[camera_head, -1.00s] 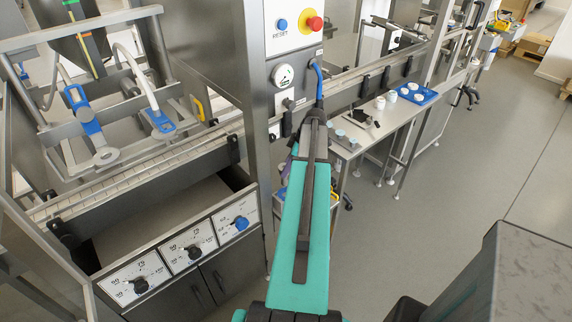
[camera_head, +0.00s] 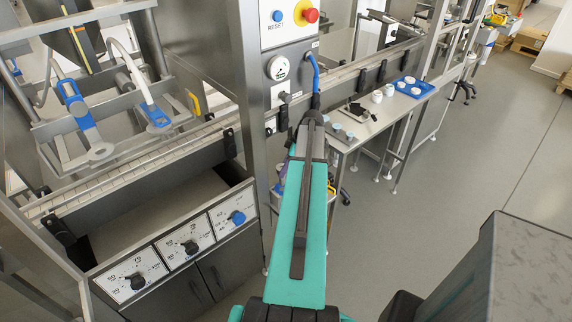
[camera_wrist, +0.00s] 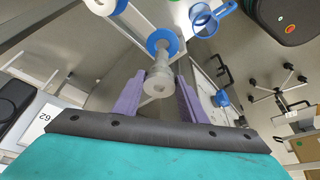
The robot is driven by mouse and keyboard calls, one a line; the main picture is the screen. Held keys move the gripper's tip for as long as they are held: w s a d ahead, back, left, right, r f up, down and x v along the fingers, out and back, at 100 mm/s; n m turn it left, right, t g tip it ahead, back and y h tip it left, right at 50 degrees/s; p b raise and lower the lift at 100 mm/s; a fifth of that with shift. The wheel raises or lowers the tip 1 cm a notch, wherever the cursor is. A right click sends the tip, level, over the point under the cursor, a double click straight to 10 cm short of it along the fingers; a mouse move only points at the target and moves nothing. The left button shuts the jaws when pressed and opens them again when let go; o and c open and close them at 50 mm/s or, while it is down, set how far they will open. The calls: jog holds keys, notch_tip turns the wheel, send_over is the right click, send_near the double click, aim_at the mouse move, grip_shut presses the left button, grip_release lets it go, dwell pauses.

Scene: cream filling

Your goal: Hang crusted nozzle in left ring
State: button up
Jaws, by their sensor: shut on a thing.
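My gripper (camera_wrist: 157,98) shows in the wrist view with two purple fingers shut on a pale grey nozzle (camera_wrist: 157,83). The nozzle lies between the fingertips, and a blue round collar or ring (camera_wrist: 162,42) shows at its far end; I cannot tell whether the two are one piece. Crust on the nozzle is too small to make out. A blue ring with a handle (camera_wrist: 205,17) shows farther right, apart from the fingers. In the head view my teal arm hides most of the gripper and the nozzle. I cannot tell which ring is the left one.
The steel filling machine (camera_head: 190,180) stands at the left, with blue-handled fittings (camera_head: 78,108) on its frame. Its post bears a red emergency button (camera_head: 311,15). A bench (camera_head: 400,110) with a blue tray (camera_head: 428,90) stands beyond.

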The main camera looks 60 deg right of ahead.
jog(key=shift+f, duration=0.75)
notch_tip(320, 180, down, 7)
jog(key=b, duration=0.5)
jog(key=shift+r+b, duration=0.15)
jog(key=shift+b, duration=0.25)
dwell(6.0)
